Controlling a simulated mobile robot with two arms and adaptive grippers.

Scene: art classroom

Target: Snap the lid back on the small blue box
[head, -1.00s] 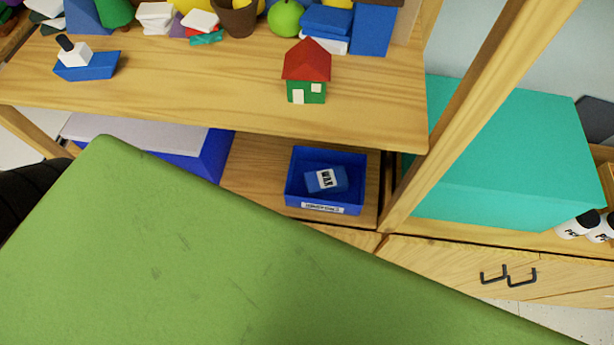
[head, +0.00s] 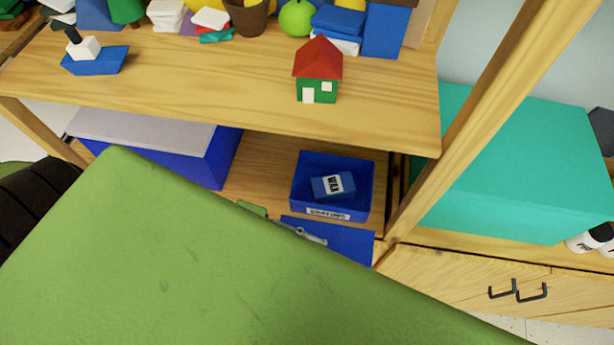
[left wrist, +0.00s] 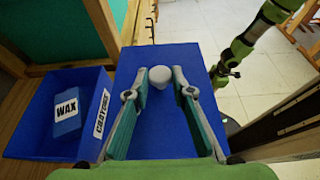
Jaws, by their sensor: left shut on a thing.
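The small blue box (head: 298,190) stands open on the lower shelf with a label on its front wall. A blue block marked WAX (head: 332,185) lies inside. The box (left wrist: 24,128) is left of my left gripper in the left wrist view. My left gripper (left wrist: 160,84) is shut on the pale round knob (left wrist: 160,74) of the flat blue lid (left wrist: 190,65). In the head view the lid (head: 350,240) is in front of the box, apart from its opening, and partly hidden. My left gripper (head: 312,236) barely shows there. My right gripper (left wrist: 222,74) is small and dark in the left wrist view.
A larger blue box with a grey top (head: 150,132) stands left on the lower shelf. The upper shelf (head: 200,85) overhangs the box and holds a toy house (head: 318,88). A wooden post (head: 480,110) and teal box (head: 490,170) are at the right.

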